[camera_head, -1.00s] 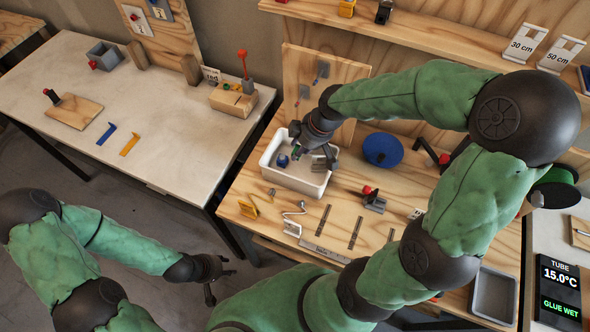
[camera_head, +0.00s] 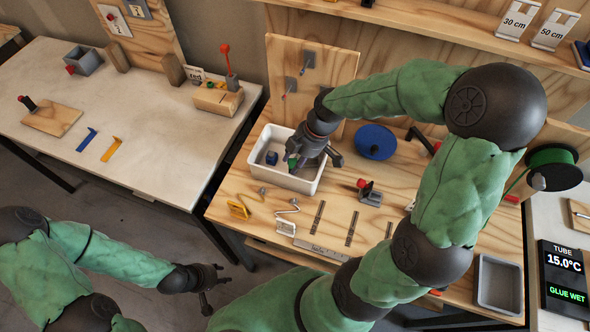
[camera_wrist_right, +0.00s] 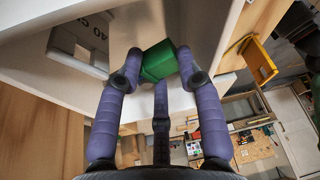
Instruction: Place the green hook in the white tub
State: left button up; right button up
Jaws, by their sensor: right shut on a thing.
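The white tub (camera_head: 303,185) stands on the wooden bench. A small blue piece (camera_head: 271,158) lies inside it. My right gripper (camera_head: 298,161) is over the tub, shut on the green hook (camera_head: 291,160), which is mostly hidden by the fingers. In the right wrist view the green hook (camera_wrist_right: 159,60) shows as a green block pinched between the fingertips (camera_wrist_right: 157,68), with pale tub surface behind it. I cannot tell whether it touches the tub floor. My left gripper (camera_head: 214,284) hangs away from the benches, fingers apart and empty.
A yellow hook (camera_head: 239,209) and a white bracket (camera_head: 286,227) lie in front of the tub. A blue disc (camera_head: 375,141) and a grey clamp with a red knob (camera_head: 370,193) lie to its right. An upright pegboard (camera_head: 313,72) stands close behind it.

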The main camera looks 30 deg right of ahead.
notch_tip(320, 180, down, 5)
jog(key=shift+r+b, duration=0.1)
jog(key=shift+b, duration=0.7)
jog(key=o, duration=0.6)
jog(key=shift+o, duration=0.6)
